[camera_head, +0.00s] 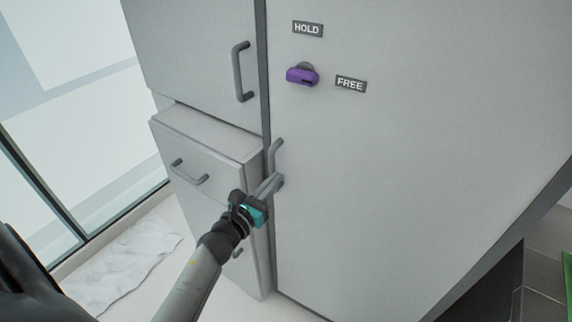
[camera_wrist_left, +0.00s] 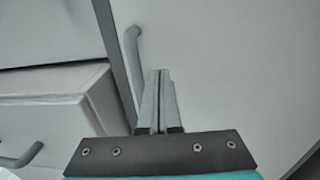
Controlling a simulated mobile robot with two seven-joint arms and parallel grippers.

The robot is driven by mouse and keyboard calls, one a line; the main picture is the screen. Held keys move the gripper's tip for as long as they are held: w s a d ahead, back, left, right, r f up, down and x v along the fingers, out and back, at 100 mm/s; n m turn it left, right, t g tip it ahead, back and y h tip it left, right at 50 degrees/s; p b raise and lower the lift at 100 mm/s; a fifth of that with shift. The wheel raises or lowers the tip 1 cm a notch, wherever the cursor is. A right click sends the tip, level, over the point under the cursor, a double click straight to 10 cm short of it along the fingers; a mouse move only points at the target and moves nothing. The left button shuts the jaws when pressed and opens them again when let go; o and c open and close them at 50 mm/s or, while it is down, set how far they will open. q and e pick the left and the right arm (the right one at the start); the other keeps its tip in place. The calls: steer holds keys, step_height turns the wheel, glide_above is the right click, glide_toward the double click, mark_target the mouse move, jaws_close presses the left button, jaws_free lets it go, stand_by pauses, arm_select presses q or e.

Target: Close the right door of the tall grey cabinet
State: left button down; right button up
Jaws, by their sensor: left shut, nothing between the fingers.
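The tall grey cabinet has a wide right door (camera_head: 410,170) that fills most of the right side of the head view. A thin dark gap runs along its left edge. Its bar handle (camera_head: 276,152) is near that edge and also shows in the left wrist view (camera_wrist_left: 134,60). My left gripper (camera_head: 275,183) is shut and empty, its fingertips at the lower part of this handle, close to the door face. Its fingers (camera_wrist_left: 160,75) stand just right of the handle in the left wrist view; contact is unclear. My right gripper is not in view.
A purple knob (camera_head: 302,75) sits on the right door between HOLD and FREE labels, toward HOLD. An upper left door (camera_head: 195,60) has its own handle. Below it, a drawer front (camera_head: 195,150) juts out. A white cloth-like sheet (camera_head: 120,265) lies at lower left.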

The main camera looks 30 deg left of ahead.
mark_target(292, 159)
arm_select(q)
steer(key=w, duration=0.4)
steer(key=shift+w, duration=1.05)
